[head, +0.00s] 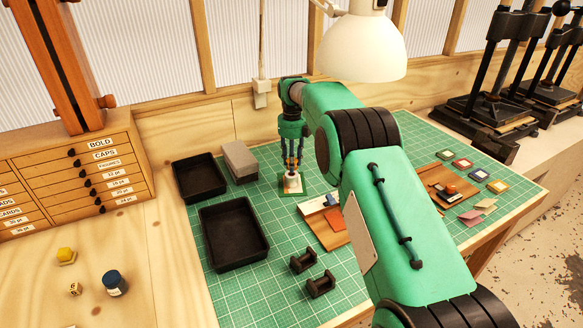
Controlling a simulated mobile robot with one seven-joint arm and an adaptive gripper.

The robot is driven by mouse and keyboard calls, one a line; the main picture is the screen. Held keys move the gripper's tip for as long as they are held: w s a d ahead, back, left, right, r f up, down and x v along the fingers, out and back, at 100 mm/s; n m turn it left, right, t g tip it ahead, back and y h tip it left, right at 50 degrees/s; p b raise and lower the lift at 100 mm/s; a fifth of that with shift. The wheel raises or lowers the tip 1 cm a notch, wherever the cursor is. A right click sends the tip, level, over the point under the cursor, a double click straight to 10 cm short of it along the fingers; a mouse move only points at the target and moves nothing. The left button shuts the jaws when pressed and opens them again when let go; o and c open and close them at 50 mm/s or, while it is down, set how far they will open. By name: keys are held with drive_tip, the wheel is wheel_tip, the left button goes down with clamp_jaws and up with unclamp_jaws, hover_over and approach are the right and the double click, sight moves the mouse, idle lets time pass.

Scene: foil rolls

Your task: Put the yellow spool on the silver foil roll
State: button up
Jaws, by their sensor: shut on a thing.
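My gripper (292,172) points down over the far middle of the green cutting mat. It is shut on a small pale thing (292,184) on or just above a small square base; the fingers partly hide it. I cannot tell whether this is the silver foil roll or the spool. A small yellow thing (66,254) sits far left on the wooden bench; its shape is too small to name surely as the yellow spool. No silver roll shows clearly.
Two black trays (234,234) and a grey box (239,160) stand left of my gripper. Two dark spool-shaped pieces (320,284) lie in front. A wooden board (334,228) lies to the right. A white lamp (361,48) hangs above my arm.

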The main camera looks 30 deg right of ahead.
drive_tip(key=shift+w+d, duration=0.15)
drive_tip(key=shift+w, duration=0.35)
drive_tip(key=shift+f, duration=0.1)
drive_tip(key=shift+f+b, duration=1.5)
drive_tip(key=shift+f, duration=0.2)
drive_tip(key=shift+f, duration=0.1)
drive_tip(key=o, duration=1.1)
drive_tip(key=shift+c, duration=0.2)
drive_tip(key=shift+r+p, duration=0.75)
drive_tip(key=shift+r, duration=2.1)
